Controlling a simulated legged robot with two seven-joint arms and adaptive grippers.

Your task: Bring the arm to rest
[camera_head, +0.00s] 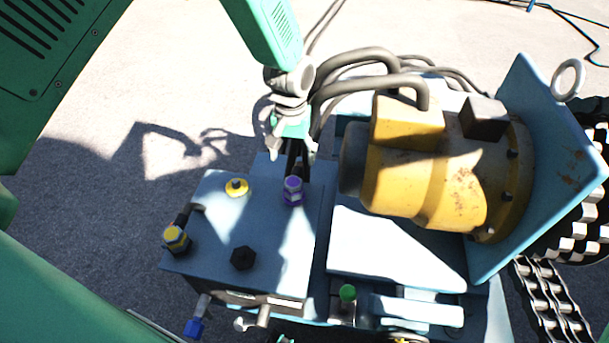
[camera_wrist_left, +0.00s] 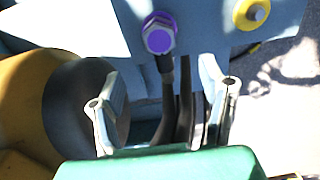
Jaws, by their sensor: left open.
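My left gripper (camera_head: 291,145) hangs down from my green arm at the top middle of the head view, above the blue block's back edge. Its fingers are open, spread on both sides of black hoses (camera_wrist_left: 178,110) without visibly gripping them. The hoses run to a purple hex fitting (camera_head: 293,190) on the blue block (camera_head: 215,215). The fitting also shows in the left wrist view (camera_wrist_left: 158,35), just beyond the fingertips. My right gripper is not recognisable in either view.
A yellow motor (camera_head: 425,180) with thick grey cables (camera_head: 355,65) stands close right of the gripper. A yellow cap (camera_head: 237,187), a yellow fitting (camera_head: 176,238) and a black plug (camera_head: 243,258) sit on the block. Open pavement (camera_head: 190,60) lies left and behind.

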